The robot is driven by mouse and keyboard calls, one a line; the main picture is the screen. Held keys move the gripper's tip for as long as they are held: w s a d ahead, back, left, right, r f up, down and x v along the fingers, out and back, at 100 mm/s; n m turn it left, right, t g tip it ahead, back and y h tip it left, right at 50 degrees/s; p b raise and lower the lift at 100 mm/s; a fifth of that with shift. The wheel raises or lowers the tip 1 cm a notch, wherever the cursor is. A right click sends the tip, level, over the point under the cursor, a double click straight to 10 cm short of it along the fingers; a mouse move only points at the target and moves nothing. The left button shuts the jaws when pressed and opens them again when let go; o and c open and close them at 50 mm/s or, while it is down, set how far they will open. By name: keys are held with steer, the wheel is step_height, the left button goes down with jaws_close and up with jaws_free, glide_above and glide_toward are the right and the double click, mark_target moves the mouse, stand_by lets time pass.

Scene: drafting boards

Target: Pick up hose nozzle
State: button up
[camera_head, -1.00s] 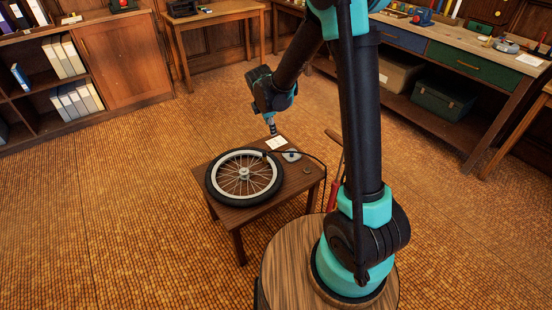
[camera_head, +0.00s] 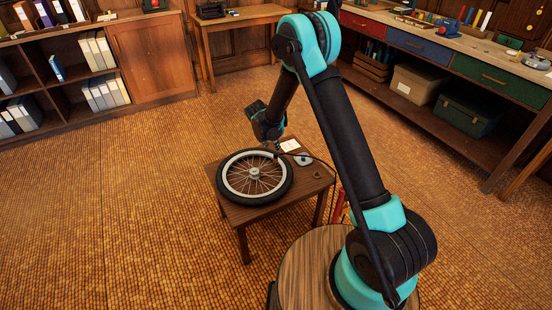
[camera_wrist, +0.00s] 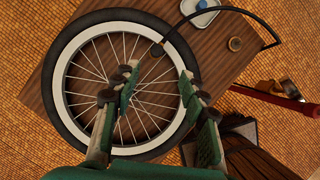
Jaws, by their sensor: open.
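The hose nozzle (camera_wrist: 157,50) is the small dark end of a black hose. It lies over the wheel (camera_wrist: 79,130), near the tyre's right side in the wrist view. The black hose (camera_wrist: 255,17) curves away from it to the right. My gripper (camera_wrist: 157,80) is open and empty above the wheel, its two fingers spread apart. The nozzle shows just beyond the gap between the fingertips. In the head view my gripper (camera_head: 274,147) hangs over the right edge of the wheel, and the nozzle is hard to make out there.
The wheel lies flat on a small wooden table (camera_head: 240,213). A pale dish (camera_head: 303,159), a white card (camera_head: 290,146) and a small round brass piece (camera_wrist: 235,43) are beside it. Open floor lies left of the table.

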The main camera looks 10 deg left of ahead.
mark_target(275, 154)
steer(key=x, duration=0.5)
steer(key=shift+w+f, duration=0.1)
steer(key=shift+f, duration=0.1)
steer(key=shift+w+x, duration=0.15)
steer(key=shift+x, duration=1.2)
steer(key=shift+w+x, duration=0.15)
steer(key=shift+x, duration=1.15)
steer(key=shift+a+r, duration=0.1)
steer(key=shift+a, duration=0.1)
jaws_close()
